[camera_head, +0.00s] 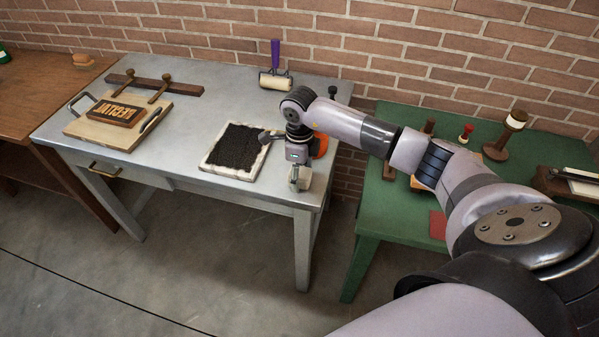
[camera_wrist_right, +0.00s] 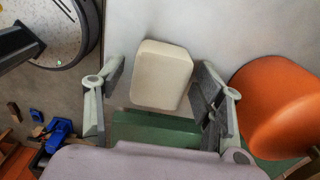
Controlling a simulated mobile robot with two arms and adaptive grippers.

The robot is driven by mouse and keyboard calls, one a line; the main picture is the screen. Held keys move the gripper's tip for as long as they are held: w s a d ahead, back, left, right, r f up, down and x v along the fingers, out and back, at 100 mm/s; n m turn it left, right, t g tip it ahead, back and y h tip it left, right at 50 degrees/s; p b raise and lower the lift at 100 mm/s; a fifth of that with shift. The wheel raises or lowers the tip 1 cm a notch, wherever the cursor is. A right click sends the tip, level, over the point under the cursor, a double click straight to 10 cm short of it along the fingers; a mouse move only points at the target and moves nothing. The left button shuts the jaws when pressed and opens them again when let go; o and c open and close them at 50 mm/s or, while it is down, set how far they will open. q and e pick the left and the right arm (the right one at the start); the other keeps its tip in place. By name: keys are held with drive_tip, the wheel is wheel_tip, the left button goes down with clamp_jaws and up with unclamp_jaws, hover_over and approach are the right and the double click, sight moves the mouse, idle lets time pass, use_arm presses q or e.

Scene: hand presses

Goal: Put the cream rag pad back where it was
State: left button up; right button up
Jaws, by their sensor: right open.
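The cream rag pad (camera_wrist_right: 161,75) is a rounded block between the two fingers of my right gripper (camera_wrist_right: 160,100) in the right wrist view. Those fingers stand apart, with visible gaps on both sides of the pad. In the head view my right gripper (camera_head: 299,180) points down over the front right corner of the grey metal table (camera_head: 205,75). The pad is mostly hidden there by the gripper, and I cannot tell its exact height above the table. My left gripper is not in view.
An orange rounded object (camera_head: 320,146) stands close beside my right gripper. A dark-filled tray (camera_head: 237,148) lies to its left. A roller with a purple handle (camera_head: 275,60) is behind.

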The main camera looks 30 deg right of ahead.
drive_tip(key=shift+r, duration=0.2)
drive_tip(key=shift+w+r, duration=0.1)
drive_tip(key=shift+r, duration=0.15)
wheel_tip(320, 180, up, 11)
drive_tip(key=b, duration=0.2)
drive_tip(key=shift+r+b, duration=0.2)
drive_tip(key=shift+b, duration=0.2)
drive_tip(key=shift+f, duration=0.1)
